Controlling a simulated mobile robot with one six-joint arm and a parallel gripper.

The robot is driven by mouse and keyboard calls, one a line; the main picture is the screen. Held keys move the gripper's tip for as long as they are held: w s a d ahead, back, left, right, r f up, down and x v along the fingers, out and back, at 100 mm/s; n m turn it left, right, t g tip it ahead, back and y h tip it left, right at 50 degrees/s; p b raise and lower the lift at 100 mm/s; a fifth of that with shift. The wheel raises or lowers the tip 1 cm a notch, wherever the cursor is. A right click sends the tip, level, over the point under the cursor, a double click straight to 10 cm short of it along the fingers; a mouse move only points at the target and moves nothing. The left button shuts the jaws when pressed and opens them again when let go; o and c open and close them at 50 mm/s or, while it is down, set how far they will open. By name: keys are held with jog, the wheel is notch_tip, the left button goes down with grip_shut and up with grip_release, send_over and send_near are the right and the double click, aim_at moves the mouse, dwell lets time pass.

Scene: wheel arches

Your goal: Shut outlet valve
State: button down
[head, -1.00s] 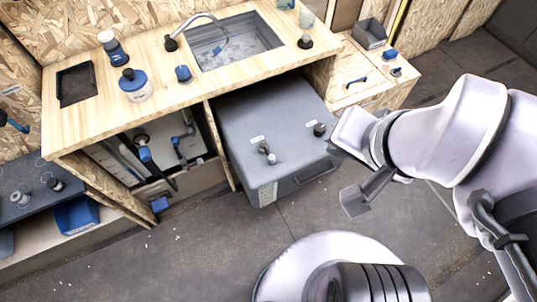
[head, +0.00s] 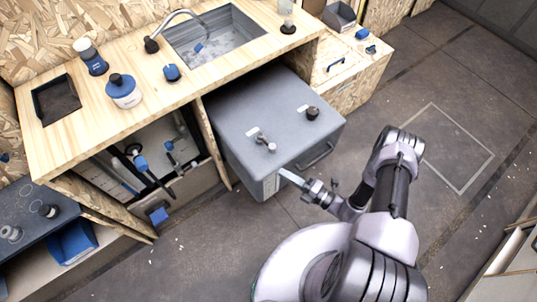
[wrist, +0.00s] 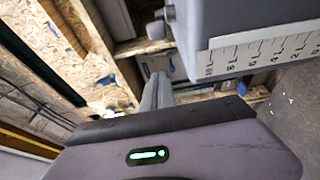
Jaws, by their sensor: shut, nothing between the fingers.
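A grey tank (head: 235,105) stands under the counter, pulled partly out. Its top carries a small grey tap-like fitting (head: 266,141) and a dark cap (head: 312,113). Blue-handled pipe fittings (head: 141,163) show in the open cabinet to its left; which part is the outlet valve I cannot tell. In the wrist view my shut fingers (wrist: 158,88) point past the tank's scale (wrist: 260,50), with a grey fitting (wrist: 162,25) beyond; contact is unclear.
The wooden counter (head: 135,110) holds a sink (head: 215,40), a blue-lidded jar (head: 123,90) and a dark tray (head: 55,98). A low dark shelf (head: 30,210) with a blue bin (head: 72,242) is at left. The floor at right (head: 455,150) is clear.

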jog(key=x, duration=0.3)
jog(key=b+x, duration=0.1)
jog(key=x, duration=0.2)
jog(key=b+x, duration=0.1)
jog(key=x, duration=0.2)
jog(key=shift+f, duration=0.3)
jog(key=shift+w+d+b, duration=0.8)
jog(key=shift+w+d, duration=0.15)
jog(key=shift+w, duration=0.2)
jog(key=shift+w+d+r, duration=0.15)
jog(key=shift+w+d, duration=0.05)
jog(key=shift+d, duration=0.1)
jog(key=shift+d, duration=0.25)
